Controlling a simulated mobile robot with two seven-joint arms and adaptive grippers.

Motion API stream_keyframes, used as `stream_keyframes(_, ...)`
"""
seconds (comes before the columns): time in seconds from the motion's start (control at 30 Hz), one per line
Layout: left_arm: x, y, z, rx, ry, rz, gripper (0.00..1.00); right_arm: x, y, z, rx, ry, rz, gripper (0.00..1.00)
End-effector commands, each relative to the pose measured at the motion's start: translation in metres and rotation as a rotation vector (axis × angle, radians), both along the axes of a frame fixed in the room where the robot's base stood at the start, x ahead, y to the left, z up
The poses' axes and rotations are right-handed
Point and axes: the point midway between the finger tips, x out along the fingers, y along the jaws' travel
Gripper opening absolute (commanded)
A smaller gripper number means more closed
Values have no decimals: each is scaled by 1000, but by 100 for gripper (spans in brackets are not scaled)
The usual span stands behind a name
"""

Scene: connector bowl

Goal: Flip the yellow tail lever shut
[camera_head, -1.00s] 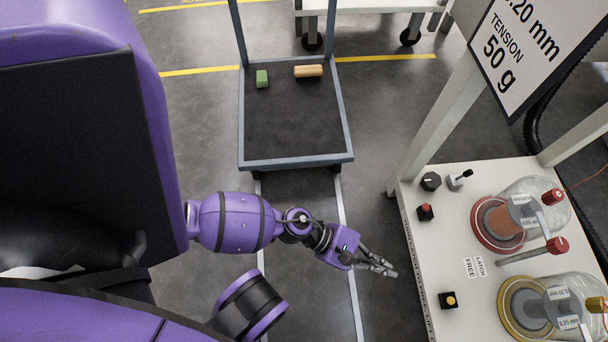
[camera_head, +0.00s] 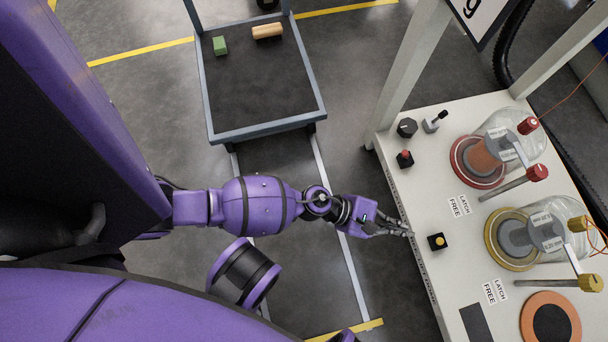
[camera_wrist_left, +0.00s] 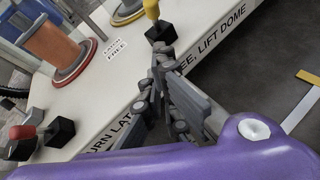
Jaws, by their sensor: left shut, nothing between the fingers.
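The yellow lever (camera_head: 438,241) sits on a small black block near the front edge of the white table. In the left wrist view the yellow lever (camera_wrist_left: 152,9) stands up from its block at the top, cut off by the frame. My left gripper (camera_head: 408,231) is shut and empty, at the table's front edge, left of the block and apart from it in the head view. In the left wrist view the gripper (camera_wrist_left: 163,62) has its fingertips just below the block; the exact gap is hard to tell. My right gripper is not in view.
A similar black block with a red lever (camera_head: 405,157) stands farther back. Behind are red (camera_head: 458,178) and yellow (camera_head: 490,246) spool stations with domes and rods. An orange-rimmed disc (camera_head: 530,322) lies at lower right. A cart (camera_head: 262,133) stands left of the table; floor between is clear.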

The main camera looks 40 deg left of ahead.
Motion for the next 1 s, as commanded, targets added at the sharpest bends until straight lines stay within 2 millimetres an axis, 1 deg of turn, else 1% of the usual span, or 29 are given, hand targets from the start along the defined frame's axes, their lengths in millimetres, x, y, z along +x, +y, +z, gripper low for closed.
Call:
stream_keyframes(0.03, 6, -9, -4, -2, -2, 0, 0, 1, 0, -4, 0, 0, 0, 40)
stream_keyframes(0.1, 9, -19, 4, 0, -4, -3, 0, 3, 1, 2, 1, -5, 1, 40)
stream_keyframes(0.2, 13, -30, 9, 1, -2, -2, 0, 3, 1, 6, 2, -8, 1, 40)
stream_keyframes(0.33, 16, -38, 12, 0, -2, 0, 0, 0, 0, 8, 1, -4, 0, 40)
stream_keyframes(0.77, 16, -41, 12, 0, -1, 0, 0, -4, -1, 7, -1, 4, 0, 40)
stream_keyframes(0.87, 17, -40, 14, 4, 3, -1, 0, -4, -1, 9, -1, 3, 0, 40)
stream_keyframes(1.0, 18, -37, 18, 20, 22, -2, 0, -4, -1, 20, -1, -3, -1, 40)
